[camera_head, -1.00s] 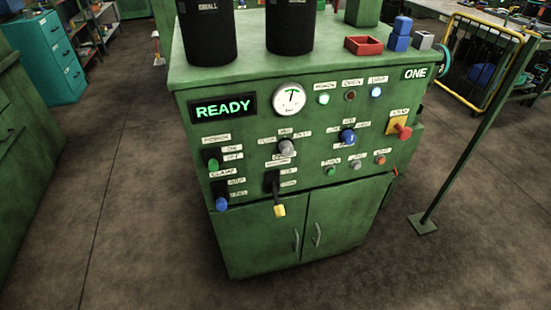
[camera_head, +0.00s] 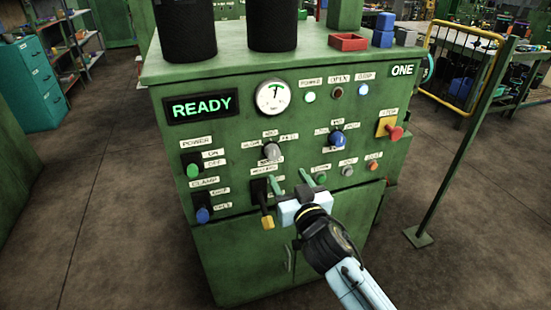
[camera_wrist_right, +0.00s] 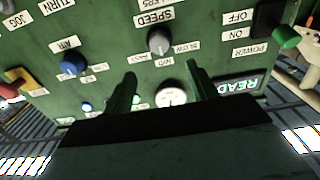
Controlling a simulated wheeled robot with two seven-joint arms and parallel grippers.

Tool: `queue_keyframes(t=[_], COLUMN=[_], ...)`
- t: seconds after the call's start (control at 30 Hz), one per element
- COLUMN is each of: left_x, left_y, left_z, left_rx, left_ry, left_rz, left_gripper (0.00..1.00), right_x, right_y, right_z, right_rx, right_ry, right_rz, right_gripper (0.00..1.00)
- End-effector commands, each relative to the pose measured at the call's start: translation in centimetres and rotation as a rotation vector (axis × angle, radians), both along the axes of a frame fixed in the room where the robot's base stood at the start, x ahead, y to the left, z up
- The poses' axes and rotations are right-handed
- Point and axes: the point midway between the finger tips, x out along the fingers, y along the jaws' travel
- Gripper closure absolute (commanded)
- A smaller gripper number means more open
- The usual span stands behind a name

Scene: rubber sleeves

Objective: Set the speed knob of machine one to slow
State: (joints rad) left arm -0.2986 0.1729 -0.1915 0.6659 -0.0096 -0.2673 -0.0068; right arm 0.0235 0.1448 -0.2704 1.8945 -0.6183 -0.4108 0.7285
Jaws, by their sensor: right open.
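Machine one (camera_head: 235,135) is a green cabinet with a "ONE" plate and a lit "READY" display (camera_head: 202,106). Its grey speed knob (camera_head: 271,151) is on the front panel below the round gauge. In the right wrist view, which is upside down, the knob (camera_wrist_right: 159,41) is under its "SPEED" label, with small labels around it. I cannot tell for certain which mark its pointer faces. My right gripper (camera_head: 291,183) is open and empty, below and slightly right of the knob in the head view, apart from it. Its fingertips also show in the wrist view (camera_wrist_right: 161,76). My left gripper is out of view.
Close by are a yellow-tipped lever (camera_head: 267,221), a blue knob (camera_head: 337,139), small buttons and a red stop button (camera_head: 395,132) on a yellow plate. A green post (camera_head: 460,150) stands to the right. The floor left of the machine is clear.

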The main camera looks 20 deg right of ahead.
Motion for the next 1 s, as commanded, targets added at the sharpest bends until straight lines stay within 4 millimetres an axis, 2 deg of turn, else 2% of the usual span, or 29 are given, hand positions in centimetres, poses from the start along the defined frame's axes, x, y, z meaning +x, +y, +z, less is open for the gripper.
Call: queue_keyframes(t=[0.03, 0.3, 0.5, 0.7, 0.97, 1.0], left_x=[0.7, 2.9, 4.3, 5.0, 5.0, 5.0], left_y=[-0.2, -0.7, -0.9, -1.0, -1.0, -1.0], left_z=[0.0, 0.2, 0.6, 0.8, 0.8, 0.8], left_rx=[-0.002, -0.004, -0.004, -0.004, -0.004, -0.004], left_ry=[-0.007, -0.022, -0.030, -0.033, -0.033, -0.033], left_rz=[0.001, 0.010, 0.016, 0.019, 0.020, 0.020], left_gripper=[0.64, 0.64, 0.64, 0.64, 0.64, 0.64], right_x=[1.1, 6.4, 9.2, 10.4, 10.4, 10.4], right_y=[0.0, 0.2, 0.3, 0.4, 0.4, 0.4], right_z=[0.0, -0.1, -0.1, -0.1, -0.1, -0.1], right_rx=[-0.002, -0.003, -0.003, -0.001, -0.001, -0.001], right_ry=[-0.002, 0.000, 0.001, 0.002, 0.002, 0.002], right_rz=[0.001, 0.001, 0.002, 0.002, 0.002, 0.002], right_gripper=[0.42, 0.42, 0.42, 0.42, 0.42, 0.45])
